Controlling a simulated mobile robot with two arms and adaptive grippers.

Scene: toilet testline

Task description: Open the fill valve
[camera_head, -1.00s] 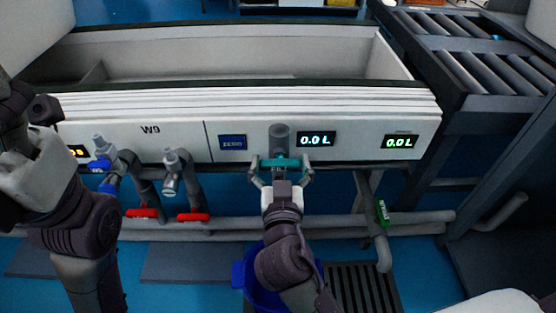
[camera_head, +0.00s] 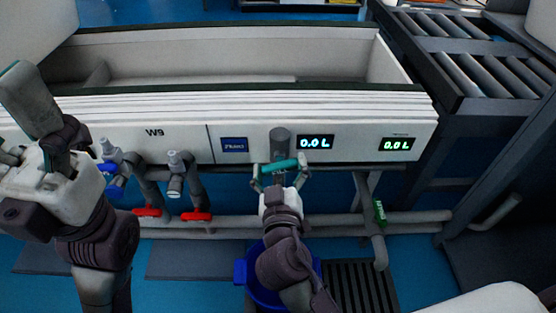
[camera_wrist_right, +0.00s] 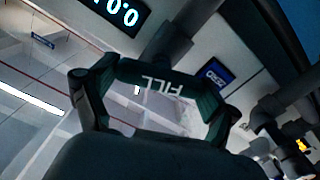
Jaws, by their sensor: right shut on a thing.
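The fill valve has a teal handle (camera_head: 284,165) below a grey vertical pipe (camera_head: 280,142) on the front of the white tank. The handle is slightly tilted, its right end higher, in the head view. In the right wrist view the handle (camera_wrist_right: 165,88) bears the word FILL. My right gripper (camera_head: 281,172) is shut on the handle, with one finger at each end.
Displays on the tank read 0.0 L (camera_head: 315,142) and (camera_head: 395,145). Two taps stand left of the valve, above red handles (camera_head: 196,216) on floor pipes. A green handle (camera_head: 380,211) is to the right. A blue bucket (camera_head: 262,292) is below my right arm.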

